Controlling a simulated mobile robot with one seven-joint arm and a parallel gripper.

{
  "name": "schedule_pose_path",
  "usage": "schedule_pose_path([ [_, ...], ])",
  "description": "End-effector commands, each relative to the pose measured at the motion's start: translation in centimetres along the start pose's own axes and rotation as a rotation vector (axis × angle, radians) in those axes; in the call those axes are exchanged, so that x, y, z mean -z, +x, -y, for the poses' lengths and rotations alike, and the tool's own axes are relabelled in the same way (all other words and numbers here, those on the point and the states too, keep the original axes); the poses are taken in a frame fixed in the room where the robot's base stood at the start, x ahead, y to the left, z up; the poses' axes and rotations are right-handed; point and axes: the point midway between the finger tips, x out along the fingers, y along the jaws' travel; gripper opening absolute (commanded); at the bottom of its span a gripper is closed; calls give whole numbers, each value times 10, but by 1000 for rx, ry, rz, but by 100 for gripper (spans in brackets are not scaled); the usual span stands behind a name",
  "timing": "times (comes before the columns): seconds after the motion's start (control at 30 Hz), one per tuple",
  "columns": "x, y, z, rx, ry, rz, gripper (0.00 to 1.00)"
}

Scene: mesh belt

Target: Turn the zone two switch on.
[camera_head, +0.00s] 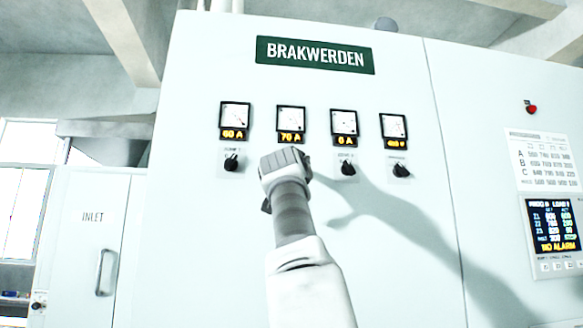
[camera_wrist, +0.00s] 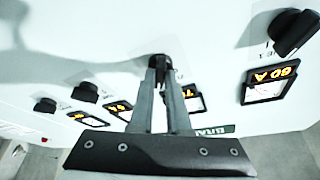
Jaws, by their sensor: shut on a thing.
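A row of black rotary switches sits below the meters on the pale cabinet front. The second switch from the left is hidden behind my gripper (camera_head: 285,160) in the head view. In the wrist view, which is upside down, my gripper (camera_wrist: 159,80) has its fingers closed on a black knob (camera_wrist: 158,62), taken to be the zone two switch. The knob's angle is mostly hidden by the fingers. The second meter (camera_head: 291,120) above it shows 70 A. The switch labels are too small to read.
Neighbouring knobs are the left one (camera_head: 231,162), under a 60 A meter (camera_head: 235,116), and two on the right (camera_head: 348,168), (camera_head: 401,170). The third meter (camera_head: 344,122) reads 0 A. A red button (camera_head: 531,107) and a status screen (camera_head: 550,235) reading NO ALARM are far right.

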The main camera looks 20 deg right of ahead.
Motion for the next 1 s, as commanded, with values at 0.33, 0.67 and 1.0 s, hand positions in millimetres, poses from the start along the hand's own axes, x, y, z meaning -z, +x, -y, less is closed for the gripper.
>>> schedule_pose_path([
  [0.33,0,0,0,-4,12,-1,0],
  [0.67,0,0,0,-4,11,-1,45],
  [1.0,0,-3,0,-3,11,-1,45],
])
